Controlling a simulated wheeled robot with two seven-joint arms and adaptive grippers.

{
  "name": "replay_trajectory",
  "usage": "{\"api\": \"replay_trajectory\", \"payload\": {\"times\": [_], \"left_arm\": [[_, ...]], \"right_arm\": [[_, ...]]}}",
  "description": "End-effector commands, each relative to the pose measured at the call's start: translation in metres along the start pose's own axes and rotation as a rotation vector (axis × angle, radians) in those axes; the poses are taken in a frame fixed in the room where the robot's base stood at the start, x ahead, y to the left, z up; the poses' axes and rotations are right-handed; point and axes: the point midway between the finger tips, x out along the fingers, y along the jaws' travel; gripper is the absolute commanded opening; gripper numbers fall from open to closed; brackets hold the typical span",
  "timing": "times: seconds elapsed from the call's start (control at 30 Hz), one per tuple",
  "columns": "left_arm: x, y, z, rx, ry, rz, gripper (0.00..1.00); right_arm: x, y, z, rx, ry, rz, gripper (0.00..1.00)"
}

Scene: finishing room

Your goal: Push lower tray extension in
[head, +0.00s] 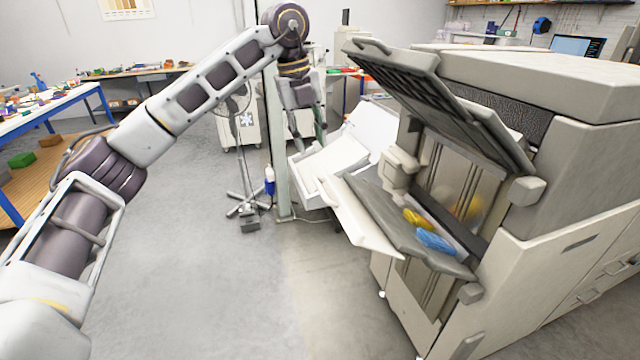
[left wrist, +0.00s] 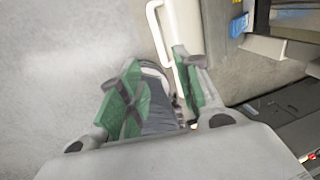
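The machine's dark lower tray (head: 405,215) is open on its near-left side, with a cream extension panel (head: 362,222) sticking out to the left. A second, whiter tray (head: 335,158) with a handle-like front edge juts out behind it. My left gripper (head: 308,148) points down above the outer end of that white tray. Its fingers are apart and nothing shows held between them. In the left wrist view, the green-padded fingers (left wrist: 157,88) are spread. A pale panel with a looped handle (left wrist: 158,35) lies by the right finger; contact cannot be told. My right gripper is not in view.
A yellow item (head: 418,219) and a blue item (head: 436,240) lie on the dark tray. The raised cover (head: 440,85) overhangs it. A pole (head: 277,150) and a wheeled stand (head: 243,200) are left of the trays. The floor in front is clear.

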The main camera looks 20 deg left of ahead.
Motion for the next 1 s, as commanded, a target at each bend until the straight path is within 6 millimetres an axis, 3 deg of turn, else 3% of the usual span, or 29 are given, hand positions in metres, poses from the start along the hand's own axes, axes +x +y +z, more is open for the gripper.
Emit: {"api": "replay_trajectory", "payload": {"times": [0.5,1.0], "left_arm": [[0.056,0.001,0.0,0.0,0.001,0.002,0.34],[0.118,0.001,0.0,-0.001,0.002,0.002,0.34]], "right_arm": [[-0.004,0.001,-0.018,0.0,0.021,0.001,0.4],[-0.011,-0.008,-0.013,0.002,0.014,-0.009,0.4]]}}
